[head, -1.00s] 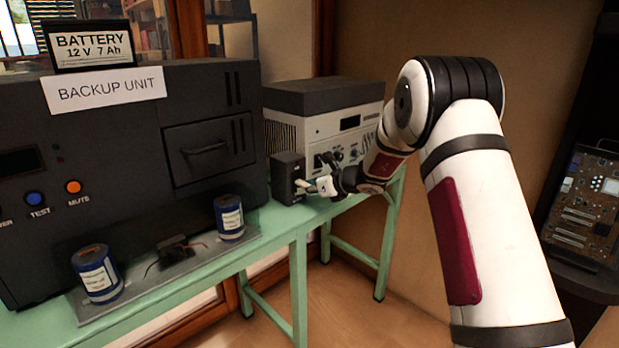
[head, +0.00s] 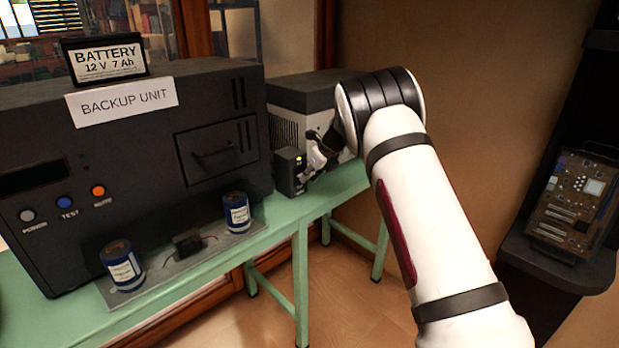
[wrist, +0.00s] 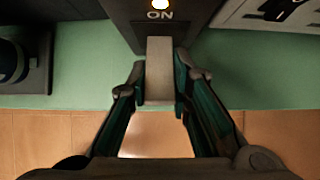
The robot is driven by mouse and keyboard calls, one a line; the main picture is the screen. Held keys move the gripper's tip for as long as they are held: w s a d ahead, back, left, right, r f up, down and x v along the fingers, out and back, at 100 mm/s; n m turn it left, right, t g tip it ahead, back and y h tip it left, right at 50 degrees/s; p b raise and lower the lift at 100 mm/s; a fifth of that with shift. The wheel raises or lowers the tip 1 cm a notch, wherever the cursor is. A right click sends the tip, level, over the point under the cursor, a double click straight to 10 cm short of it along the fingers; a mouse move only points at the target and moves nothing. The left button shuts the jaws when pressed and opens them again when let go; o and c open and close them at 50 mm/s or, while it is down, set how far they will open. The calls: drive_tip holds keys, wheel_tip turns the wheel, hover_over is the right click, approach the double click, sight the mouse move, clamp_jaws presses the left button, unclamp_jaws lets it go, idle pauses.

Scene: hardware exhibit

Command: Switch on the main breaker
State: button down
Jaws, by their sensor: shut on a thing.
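The main breaker is a small dark box (head: 286,173) on the green bench, beside the large black backup unit. In the wrist view its front (wrist: 160,28) bears the word ON and a glowing lamp (wrist: 160,4). A pale grey lever (wrist: 159,70) sticks out below the word. My gripper (wrist: 160,80) has its two fingers on either side of the lever, shut on it. In the head view my gripper (head: 311,168) is at the breaker's right front, partly hidden by my arm.
The backup unit (head: 110,205) fills the left of the bench (head: 255,250). Blue cans (head: 236,213) stand on a grey plate before it. A grey instrument (head: 300,95) is behind the breaker. A shelf with a circuit board (head: 572,210) is at the right.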

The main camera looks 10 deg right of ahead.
drive_tip(key=shift+w+a+r+g+b, duration=0.1)
drive_tip(key=shift+w+r+g+b, duration=0.05)
drive_tip(key=shift+r+g+b, duration=0.3)
idle(0.3)
drive_tip(key=c, duration=1.4)
unclamp_jaws()
drive_tip(key=shift+f, duration=0.15)
drive_tip(key=shift+c, duration=0.2)
drive_tip(key=v, duration=1.2)
drive_tip(key=shift+a, duration=0.15)
